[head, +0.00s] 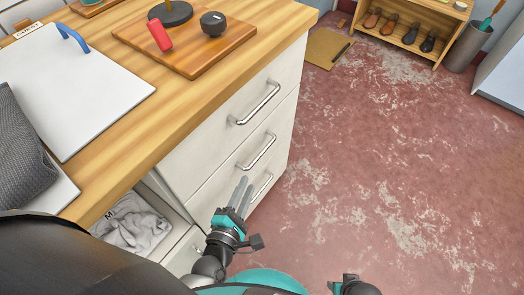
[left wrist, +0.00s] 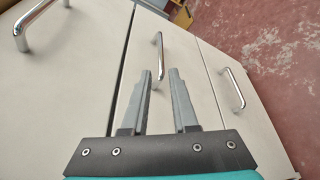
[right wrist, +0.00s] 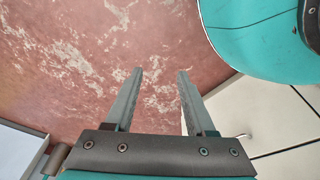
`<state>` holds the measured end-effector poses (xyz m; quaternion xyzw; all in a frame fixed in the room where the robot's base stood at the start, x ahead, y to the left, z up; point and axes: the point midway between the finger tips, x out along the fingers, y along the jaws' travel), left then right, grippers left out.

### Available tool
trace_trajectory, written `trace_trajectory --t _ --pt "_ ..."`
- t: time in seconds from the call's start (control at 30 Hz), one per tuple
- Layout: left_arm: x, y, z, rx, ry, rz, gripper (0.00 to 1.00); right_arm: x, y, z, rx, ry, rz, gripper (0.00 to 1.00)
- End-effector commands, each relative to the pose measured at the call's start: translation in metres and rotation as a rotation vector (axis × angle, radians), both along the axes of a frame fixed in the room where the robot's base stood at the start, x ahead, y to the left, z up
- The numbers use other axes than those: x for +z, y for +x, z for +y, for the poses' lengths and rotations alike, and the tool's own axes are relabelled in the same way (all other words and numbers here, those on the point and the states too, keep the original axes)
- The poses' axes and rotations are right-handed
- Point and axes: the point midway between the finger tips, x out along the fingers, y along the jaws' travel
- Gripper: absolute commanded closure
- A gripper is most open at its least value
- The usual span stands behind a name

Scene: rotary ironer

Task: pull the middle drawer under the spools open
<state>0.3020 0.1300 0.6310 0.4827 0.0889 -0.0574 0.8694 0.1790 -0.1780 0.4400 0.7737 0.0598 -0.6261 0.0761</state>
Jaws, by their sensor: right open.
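The middle drawer (head: 235,165) is in the white cabinet under the wooden board with the spool-like items, and it looks shut. Its silver bar handle (head: 257,151) also shows in the left wrist view (left wrist: 158,55). My left gripper (head: 243,186) is open, just in front of the drawer fronts. In the left wrist view its fingertips (left wrist: 161,72) point at the middle handle, which shows between and beyond them; I see no grip on it. My right gripper (right wrist: 155,72) is open and empty over the floor; only a part of it shows at the head view's bottom edge.
The top drawer handle (head: 255,103) is above and the bottom handle (head: 262,187) below. A wooden board (head: 190,60) holds a red item (head: 160,34) and black round items (head: 213,24). An open compartment at left holds grey cloth (head: 135,228). The red floor (head: 390,180) at right is clear.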

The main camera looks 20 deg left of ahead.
Motion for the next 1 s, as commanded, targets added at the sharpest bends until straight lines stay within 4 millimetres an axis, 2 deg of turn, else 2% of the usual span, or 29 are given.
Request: trace_trajectory --t 0.2,0.7,1.0 --pt "-0.009 0.038 -0.001 0.000 0.002 -0.003 0.73 0.014 0.010 0.009 -0.002 0.011 -0.005 0.45" --pt "-0.026 0.112 -0.003 -0.002 0.004 0.000 0.73 0.056 0.032 0.020 -0.006 0.026 -0.035 0.45" --pt "-0.030 0.133 -0.003 -0.003 0.005 0.001 0.73 0.072 0.040 0.021 -0.006 0.029 -0.057 0.45"
